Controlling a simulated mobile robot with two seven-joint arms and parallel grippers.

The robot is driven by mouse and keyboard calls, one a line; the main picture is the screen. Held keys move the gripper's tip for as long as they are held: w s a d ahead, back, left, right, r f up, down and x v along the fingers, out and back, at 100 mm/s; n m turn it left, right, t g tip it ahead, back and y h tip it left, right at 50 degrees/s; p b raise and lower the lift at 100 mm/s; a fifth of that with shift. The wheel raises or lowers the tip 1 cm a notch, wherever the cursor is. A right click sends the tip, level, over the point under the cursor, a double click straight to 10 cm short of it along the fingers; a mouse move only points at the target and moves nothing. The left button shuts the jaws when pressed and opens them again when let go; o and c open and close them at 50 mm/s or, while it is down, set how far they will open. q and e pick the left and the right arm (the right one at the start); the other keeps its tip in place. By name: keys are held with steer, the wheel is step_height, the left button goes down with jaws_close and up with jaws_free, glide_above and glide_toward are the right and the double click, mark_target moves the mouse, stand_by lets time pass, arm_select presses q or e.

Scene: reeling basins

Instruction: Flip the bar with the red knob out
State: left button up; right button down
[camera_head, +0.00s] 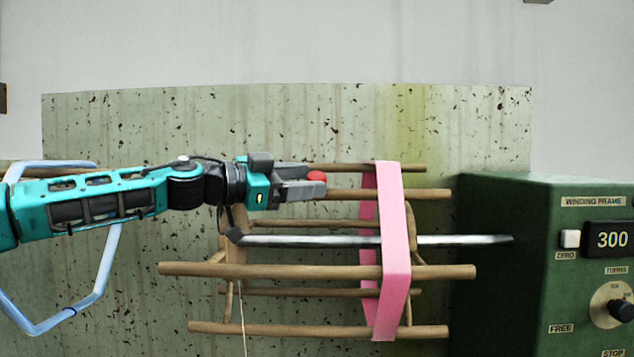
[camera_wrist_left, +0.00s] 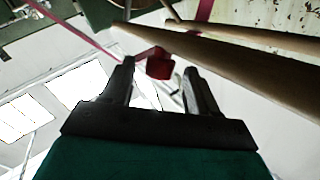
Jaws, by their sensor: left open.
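The red knob (camera_head: 317,177) sits at the upper part of the wooden winding frame, close to a wooden bar (camera_head: 430,194); the gripper hides how it joins the bar. My left gripper (camera_head: 312,181) reaches in from the left, with its open jaws at the knob. In the left wrist view the red knob (camera_wrist_left: 160,66) shows between the tips of the open fingers (camera_wrist_left: 158,70), with a gap visible to the right finger. Contact on the left side cannot be told. A pink band (camera_head: 396,255) wraps the frame's bars. My right gripper is not in view.
A metal shaft (camera_head: 465,240) runs through the frame. Lower wooden bars (camera_head: 300,270) stick out below my arm. A green control box (camera_head: 500,270) reading 300 stands at the right. A light-blue bent tube (camera_head: 102,265) is at the left. A stained panel (camera_head: 150,120) stands behind.

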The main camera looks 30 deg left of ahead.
arm_select(q)
steer(key=shift+b+x, duration=0.3)
steer(key=shift+x, duration=1.15)
steer(key=shift+c, duration=0.4)
jaws_close()
